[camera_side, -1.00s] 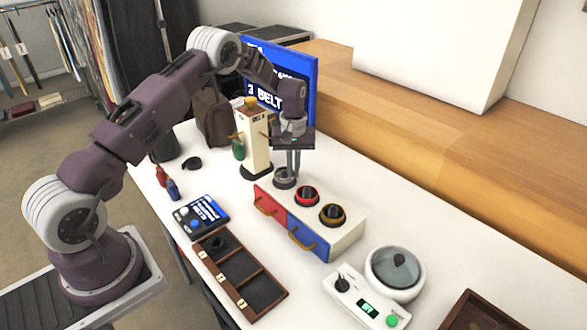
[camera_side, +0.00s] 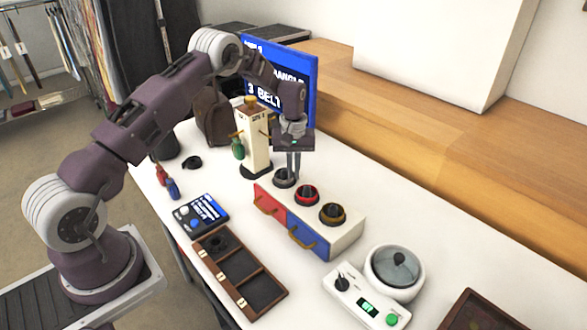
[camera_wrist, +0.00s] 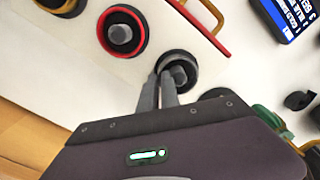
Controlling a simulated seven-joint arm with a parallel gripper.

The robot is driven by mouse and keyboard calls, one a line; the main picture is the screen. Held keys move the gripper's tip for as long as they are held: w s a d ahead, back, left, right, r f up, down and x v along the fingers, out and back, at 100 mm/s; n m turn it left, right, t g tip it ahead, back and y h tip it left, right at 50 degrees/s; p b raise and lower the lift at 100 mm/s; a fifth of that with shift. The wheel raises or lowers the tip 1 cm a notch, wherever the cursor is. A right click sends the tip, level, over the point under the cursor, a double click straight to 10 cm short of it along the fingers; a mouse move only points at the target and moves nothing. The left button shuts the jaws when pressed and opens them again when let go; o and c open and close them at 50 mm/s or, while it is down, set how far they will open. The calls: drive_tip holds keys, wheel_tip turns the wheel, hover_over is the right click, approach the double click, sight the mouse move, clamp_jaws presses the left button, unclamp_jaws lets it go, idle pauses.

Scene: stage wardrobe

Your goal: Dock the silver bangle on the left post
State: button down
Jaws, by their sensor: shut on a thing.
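My gripper (camera_side: 290,177) is shut on the rim of the silver bangle (camera_side: 284,184), over the left end of the cream drawer box (camera_side: 345,235). In the wrist view the fingertips (camera_wrist: 160,80) meet the near side of a dark grey ring, the silver bangle (camera_wrist: 193,79). The left post (camera_wrist: 178,73) shows inside that ring, so the bangle appears to be around it. Whether it rests fully on the base is not clear. A red ring (camera_side: 307,188) is around the middle post and a gold ring (camera_side: 332,207) around the right post.
A cream tower (camera_side: 255,140) with a green hanging item (camera_side: 238,148) stands close behind, left of my gripper. A blue sign (camera_side: 305,70) is behind. A wooden tray (camera_side: 272,298), a control pad (camera_side: 201,213) and a lidded round pot (camera_side: 395,272) stand around the box.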

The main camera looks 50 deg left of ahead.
drive_tip(key=shift+f, duration=0.1)
drive_tip(key=c, duration=1.9)
unclamp_jaws()
wheel_tip(320, 180, up, 11)
